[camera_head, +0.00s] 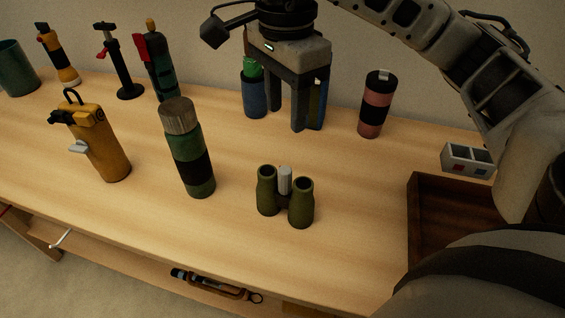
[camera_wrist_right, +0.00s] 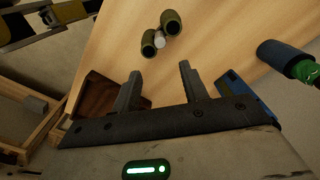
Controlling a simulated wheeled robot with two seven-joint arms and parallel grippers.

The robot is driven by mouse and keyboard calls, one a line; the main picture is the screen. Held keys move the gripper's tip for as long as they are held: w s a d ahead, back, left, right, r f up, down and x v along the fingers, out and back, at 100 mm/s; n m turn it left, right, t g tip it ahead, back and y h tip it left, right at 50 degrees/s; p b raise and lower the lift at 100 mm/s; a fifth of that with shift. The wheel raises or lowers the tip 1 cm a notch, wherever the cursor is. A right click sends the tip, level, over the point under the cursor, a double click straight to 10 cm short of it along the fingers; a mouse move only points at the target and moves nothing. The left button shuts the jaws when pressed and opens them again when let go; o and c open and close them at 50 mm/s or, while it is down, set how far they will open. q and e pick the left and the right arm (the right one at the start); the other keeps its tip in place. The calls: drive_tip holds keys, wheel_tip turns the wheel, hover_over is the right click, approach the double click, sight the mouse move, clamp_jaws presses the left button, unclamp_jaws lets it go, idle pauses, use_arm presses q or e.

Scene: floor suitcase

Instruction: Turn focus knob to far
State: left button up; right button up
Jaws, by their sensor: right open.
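The green binoculars (camera_head: 286,200) stand upright on the wooden table, with a light grey focus knob (camera_head: 285,180) between the two barrels. They also show near the top of the right wrist view (camera_wrist_right: 171,22), with the pale knob (camera_wrist_right: 159,43) between the barrels. My right gripper (camera_head: 286,122) is open and empty, behind and above the binoculars. Its two fingers also show in the right wrist view (camera_wrist_right: 158,82), apart from the binoculars. Any marking of the knob's setting is too small to read. My left gripper is not in view.
A blue bottle with a green top (camera_head: 254,93) is close behind my right gripper. A red and black tumbler (camera_head: 376,105) and a dark wooden tray (camera_head: 416,222) are to the right.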

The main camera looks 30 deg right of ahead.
sight(285, 170)
wheel_tip(285, 170, down, 13)
drive_tip(key=shift+r+b, duration=0.15)
drive_tip(key=shift+b, duration=0.95)
clamp_jaws()
